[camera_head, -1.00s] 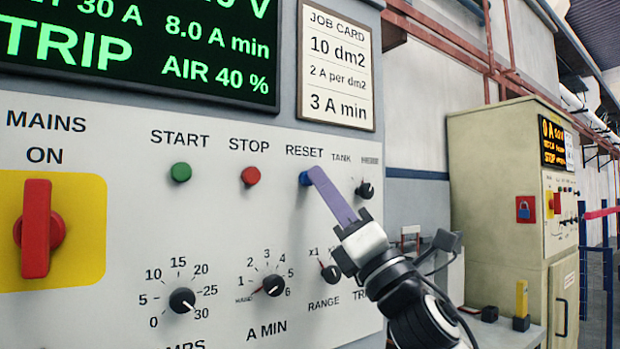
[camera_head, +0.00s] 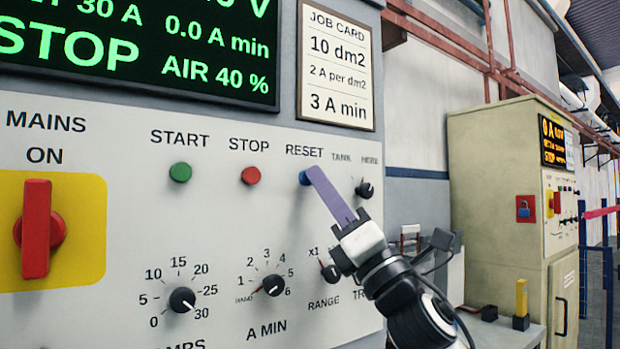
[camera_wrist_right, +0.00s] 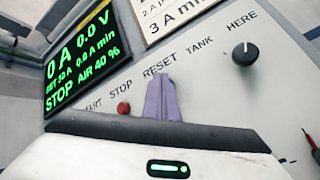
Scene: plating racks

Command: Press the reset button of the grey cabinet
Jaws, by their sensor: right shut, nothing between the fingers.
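The grey cabinet's panel (camera_head: 110,150) fills the left of the head view. Its blue reset button (camera_head: 304,178) sits under the word RESET, partly hidden behind my fingertips. My right gripper (camera_head: 312,175) is shut, with nothing held, and its purple fingers reach up-left with their tips at the button, seemingly touching it. The cabinet's display (camera_head: 140,45) reads STOP, 0.0 A min and AIR 40 %. My left gripper is not in view.
A green start button (camera_head: 180,172) and a red stop button (camera_head: 250,175) sit left of the reset button. A black tank knob (camera_head: 364,189) is close on the right. Below are a range knob (camera_head: 330,273) and other dials. A beige cabinet (camera_head: 495,190) stands at the right.

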